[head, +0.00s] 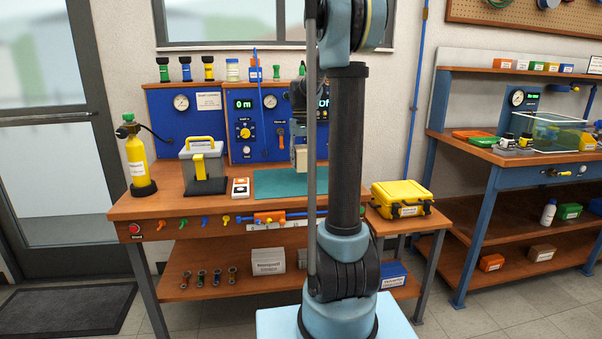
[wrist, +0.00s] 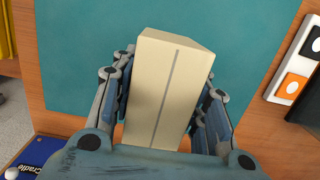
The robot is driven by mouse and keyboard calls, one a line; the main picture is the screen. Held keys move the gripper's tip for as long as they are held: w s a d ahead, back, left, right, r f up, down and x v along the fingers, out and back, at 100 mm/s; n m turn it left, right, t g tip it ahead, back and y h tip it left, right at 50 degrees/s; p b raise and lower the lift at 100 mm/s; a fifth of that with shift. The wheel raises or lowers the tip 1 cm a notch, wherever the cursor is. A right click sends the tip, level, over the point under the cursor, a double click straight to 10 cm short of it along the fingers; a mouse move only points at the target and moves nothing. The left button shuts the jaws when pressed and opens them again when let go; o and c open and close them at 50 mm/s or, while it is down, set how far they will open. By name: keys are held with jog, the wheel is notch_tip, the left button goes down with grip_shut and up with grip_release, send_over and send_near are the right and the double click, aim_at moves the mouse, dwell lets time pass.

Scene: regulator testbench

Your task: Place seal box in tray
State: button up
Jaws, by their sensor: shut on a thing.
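The seal box is a cream block with a dark stripe along its face; it shows large in the wrist view (wrist: 172,85). My gripper (wrist: 168,115) is shut on the seal box, with a finger on each side of it. In the head view the box (head: 300,158) is partly hidden by my arm, above the teal mat (head: 272,182) on the workbench. The mat also fills the background of the wrist view (wrist: 85,50). I cannot make out a tray on this bench for certain.
A yellow hard case (head: 402,199) sits on the right. The blue test panel (head: 245,120) rises behind. Another bench (head: 480,150) stands at the far right.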

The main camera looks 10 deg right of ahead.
aim_at(302, 169)
jog(key=shift+s+f, duration=0.1)
jog(key=shift+f, duration=2.2)
jog(key=o, duration=1.1)
